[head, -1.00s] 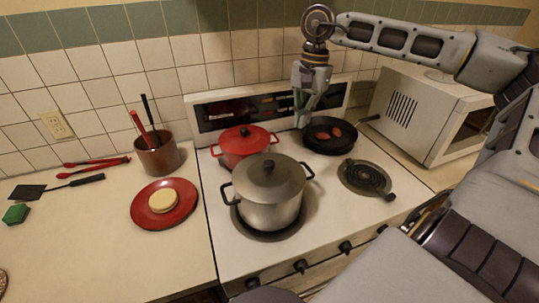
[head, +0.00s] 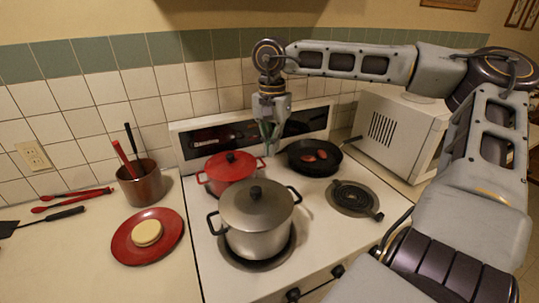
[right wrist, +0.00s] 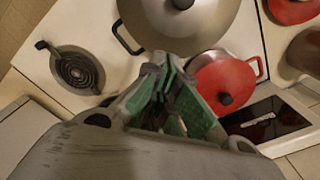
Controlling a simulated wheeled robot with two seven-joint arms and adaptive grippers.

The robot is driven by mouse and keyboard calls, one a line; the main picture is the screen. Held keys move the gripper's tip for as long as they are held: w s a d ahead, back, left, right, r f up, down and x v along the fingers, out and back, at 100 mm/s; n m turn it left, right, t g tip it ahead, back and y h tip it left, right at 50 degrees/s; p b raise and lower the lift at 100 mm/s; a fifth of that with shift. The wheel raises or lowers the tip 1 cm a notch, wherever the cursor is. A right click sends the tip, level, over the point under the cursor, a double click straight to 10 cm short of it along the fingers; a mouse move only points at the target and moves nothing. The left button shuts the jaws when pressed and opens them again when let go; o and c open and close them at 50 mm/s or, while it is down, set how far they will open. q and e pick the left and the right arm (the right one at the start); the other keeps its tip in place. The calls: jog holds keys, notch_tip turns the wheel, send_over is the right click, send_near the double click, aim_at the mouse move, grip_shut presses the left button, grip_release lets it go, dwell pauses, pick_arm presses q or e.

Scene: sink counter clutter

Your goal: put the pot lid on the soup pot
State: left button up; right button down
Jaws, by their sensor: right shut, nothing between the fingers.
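A large grey steel pot (head: 258,238) stands on the front left burner with a grey lid (head: 255,205) with a dark knob resting on it. The same lid (right wrist: 205,22) shows at the top of the right wrist view. My right gripper (head: 267,141) is shut and empty, pointing down above the back of the stove, near the red pot's right side. My left gripper is not in view.
A black pan (head: 331,165) with red pieces is on the back right burner. The front right coil burner (head: 354,197) is empty. A microwave (head: 400,135) stands at right. A red plate (head: 122,245) and utensil crock (head: 143,184) are on the left counter.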

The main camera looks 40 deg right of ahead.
aim_at(263, 193)
notch_tip(263, 193, down, 9)
jog(key=shift+f, duration=0.2)
jog(key=a, duration=0.1)
jog(key=s+a+p, duration=0.1)
jog(key=a, duration=0.1)
jog(key=shift+s+a+r, duration=0.1)
jog(key=shift+s, duration=0.1)
jog(key=shift+s+a, duration=0.1)
jog(key=shift+a, duration=0.2)
jog(key=shift+s+a+b, duration=0.2)
jog(key=shift+a+b, duration=0.2)
jog(key=shift+s+a, duration=0.1)
jog(key=shift+a, duration=0.1)
jog(key=shift+s+a, duration=0.1)
jog(key=shift+a, duration=0.15)
jog(key=shift+r, duration=0.75)
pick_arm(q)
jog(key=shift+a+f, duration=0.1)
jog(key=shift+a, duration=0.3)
pick_arm(e)
notch_tip(263, 193, up, 10)
jog(key=shift+r, duration=0.2)
dwell(0.4)
